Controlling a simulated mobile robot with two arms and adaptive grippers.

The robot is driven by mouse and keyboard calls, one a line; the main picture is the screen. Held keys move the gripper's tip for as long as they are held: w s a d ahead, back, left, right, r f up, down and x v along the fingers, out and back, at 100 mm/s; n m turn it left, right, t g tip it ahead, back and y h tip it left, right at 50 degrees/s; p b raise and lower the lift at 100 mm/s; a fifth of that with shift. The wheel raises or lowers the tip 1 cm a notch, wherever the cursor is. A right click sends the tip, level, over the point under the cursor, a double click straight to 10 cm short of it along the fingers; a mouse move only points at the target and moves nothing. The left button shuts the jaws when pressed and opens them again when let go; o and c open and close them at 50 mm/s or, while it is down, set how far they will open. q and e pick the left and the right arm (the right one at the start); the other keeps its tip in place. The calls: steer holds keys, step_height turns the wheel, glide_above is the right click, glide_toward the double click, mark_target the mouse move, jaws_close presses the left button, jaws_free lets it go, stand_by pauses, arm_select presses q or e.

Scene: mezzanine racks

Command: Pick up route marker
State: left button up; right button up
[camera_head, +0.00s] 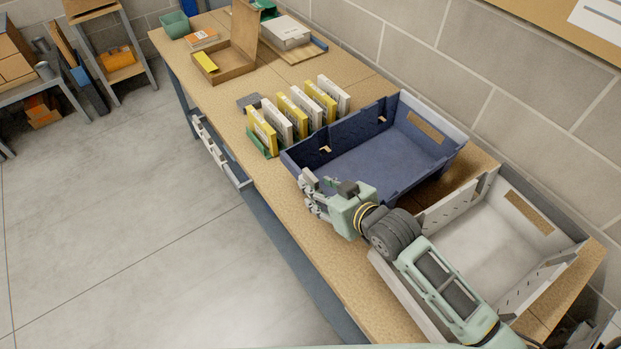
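No single object is plainly identifiable as the route marker. Several upright yellow and white slabs (294,113) stand in a row in a green holder (262,143) on the bench, and I cannot tell whether one of them is the marker. My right gripper (306,193) comes in from the lower right and is at the front edge of the blue bin (385,150), to the near right of the row. Its fingers look apart, with nothing visible between them. It covers part of the bin's near corner. My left gripper is out of view.
A white bin (500,245) stands right of the blue bin. A block wall borders the bench; the floor at left is clear.

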mark_target(317, 189)
steer(key=shift+w+a+f, duration=0.15)
steer(key=shift+w+a, duration=0.05)
steer(key=shift+w, duration=0.05)
steer(key=p+x, duration=0.1)
steer(key=x, duration=0.2)
steer(key=shift+w+f, duration=0.1)
steer(key=shift+f, duration=0.25)
steer(key=shift+w+a+f, duration=0.25)
steer(key=shift+w+f, duration=0.05)
steer(key=shift+w, duration=0.05)
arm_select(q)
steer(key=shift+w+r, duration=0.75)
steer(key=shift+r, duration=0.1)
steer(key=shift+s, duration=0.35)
arm_select(e)
jaws_close()
